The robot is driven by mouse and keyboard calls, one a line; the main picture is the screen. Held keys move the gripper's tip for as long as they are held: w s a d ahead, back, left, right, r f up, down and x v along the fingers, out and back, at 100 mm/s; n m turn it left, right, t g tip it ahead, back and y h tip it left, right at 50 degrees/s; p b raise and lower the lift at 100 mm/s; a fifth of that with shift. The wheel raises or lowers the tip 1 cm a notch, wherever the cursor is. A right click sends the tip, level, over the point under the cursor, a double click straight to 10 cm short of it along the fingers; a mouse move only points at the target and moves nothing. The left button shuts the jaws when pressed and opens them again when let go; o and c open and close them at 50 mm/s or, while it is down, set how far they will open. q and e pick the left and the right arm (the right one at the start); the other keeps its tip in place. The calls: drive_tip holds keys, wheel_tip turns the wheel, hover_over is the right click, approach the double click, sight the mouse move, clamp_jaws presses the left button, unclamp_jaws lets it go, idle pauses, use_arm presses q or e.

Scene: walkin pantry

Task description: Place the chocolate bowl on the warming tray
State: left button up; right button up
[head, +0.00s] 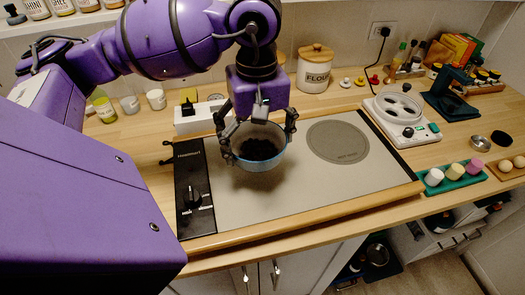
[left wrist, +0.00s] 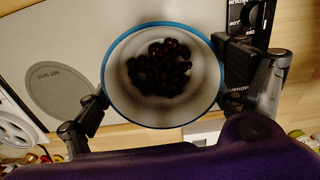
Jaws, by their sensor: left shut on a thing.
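The chocolate bowl (head: 259,158) is pale with a blue rim and holds dark pieces. My left gripper (head: 258,140) is shut on it, with a finger on each side of the bowl. In the left wrist view the bowl (left wrist: 163,112) is seen from above with its dark contents inside. The warming tray (head: 290,193) is a flat light plate with wooden edging and a black control panel on its left. The bowl is over the tray's left-middle part, left of the round grey hot spot (head: 338,142). I cannot tell whether its base touches the surface. My right gripper is not in view.
A flour canister (head: 315,69) stands behind the tray. A white appliance with round openings (head: 402,108) stands to the right. A green holder (head: 455,180) with small cups is at the right front. The tray's front and right surface is clear.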

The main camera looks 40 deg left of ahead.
sight(262, 149)
use_arm(q)
drive_tip(key=shift+w+a+f, duration=0.2)
drive_tip(key=shift+w+f, duration=0.65)
drive_tip(key=shift+f, duration=0.15)
drive_tip(key=shift+w+a+f, duration=0.1)
drive_tip(key=shift+w+f, duration=0.1)
drive_tip(key=shift+f, duration=1.6)
drive_tip(key=shift+f, duration=0.2)
drive_tip(key=o, duration=1.2)
wheel_tip(262, 149, up, 12)
drive_tip(key=shift+r, duration=0.2)
